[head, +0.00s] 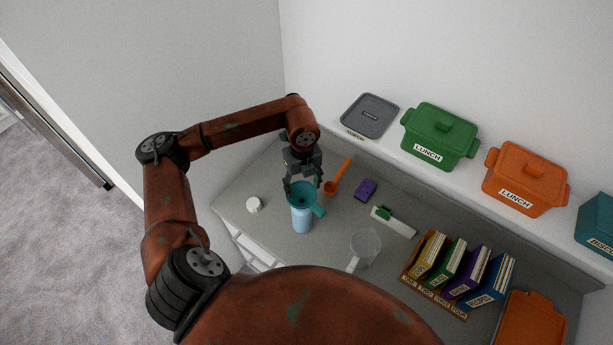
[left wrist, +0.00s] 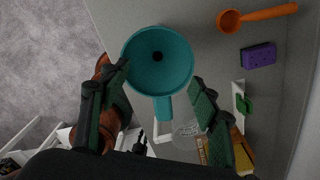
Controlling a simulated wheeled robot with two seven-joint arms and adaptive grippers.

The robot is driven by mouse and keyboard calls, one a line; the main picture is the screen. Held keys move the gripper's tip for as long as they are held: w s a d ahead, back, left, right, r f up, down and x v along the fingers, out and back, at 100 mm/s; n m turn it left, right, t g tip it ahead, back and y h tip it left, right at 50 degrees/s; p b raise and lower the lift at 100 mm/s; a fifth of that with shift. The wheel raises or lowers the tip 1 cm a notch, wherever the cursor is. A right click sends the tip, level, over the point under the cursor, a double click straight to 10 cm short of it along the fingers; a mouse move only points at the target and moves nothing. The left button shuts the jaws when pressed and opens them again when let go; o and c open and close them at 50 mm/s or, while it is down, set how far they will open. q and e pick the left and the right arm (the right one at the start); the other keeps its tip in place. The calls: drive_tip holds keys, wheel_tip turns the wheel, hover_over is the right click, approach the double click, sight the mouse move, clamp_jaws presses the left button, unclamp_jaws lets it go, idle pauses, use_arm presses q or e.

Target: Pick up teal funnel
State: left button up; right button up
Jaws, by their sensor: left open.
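The teal funnel (head: 302,192) sits on top of a light blue bottle or cup (head: 301,218) on the grey counter. In the left wrist view the funnel (left wrist: 157,62) shows from above, its round mouth facing the camera and its handle pointing down the picture. My left gripper (head: 303,186) is open just above and behind the funnel in the head view. In the left wrist view its fingers (left wrist: 160,90) stand apart on either side of the funnel and its handle. I cannot tell whether a finger touches the rim. My right gripper is not in view.
An orange scoop (head: 338,178), a purple sponge (head: 366,190), a green-handled white tool (head: 392,220) and a clear measuring cup (head: 364,246) lie to the right. Books (head: 456,270) stand front right. Lidded bins (head: 440,135) line the shelf behind.

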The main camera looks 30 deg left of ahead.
sight(303, 202)
use_arm(q)
drive_tip(key=o, duration=0.3)
drive_tip(key=shift+s+f+p, duration=0.4)
drive_tip(key=shift+s+f, duration=0.4)
drive_tip(key=shift+f, duration=0.25)
drive_tip(key=o, duration=0.3)
drive_tip(key=shift+w+f+p, duration=0.15)
drive_tip(key=shift+w+f, duration=0.05)
drive_tip(key=shift+f, duration=0.4)
drive_tip(key=shift+w+f+p, duration=0.15)
drive_tip(key=shift+w+f, duration=0.05)
drive_tip(key=shift+f, duration=0.35)
drive_tip(key=shift+o, duration=1.3)
drive_tip(key=shift+s+f, duration=0.1)
drive_tip(key=shift+f, duration=0.5)
drive_tip(key=shift+c, duration=0.9)
drive_tip(key=c, duration=0.5)
drive_tip(key=shift+f, duration=0.1)
drive_tip(key=c, duration=0.3)
drive_tip(key=shift+a, duration=0.1)
drive_tip(key=c, duration=0.9)
clamp_jaws()
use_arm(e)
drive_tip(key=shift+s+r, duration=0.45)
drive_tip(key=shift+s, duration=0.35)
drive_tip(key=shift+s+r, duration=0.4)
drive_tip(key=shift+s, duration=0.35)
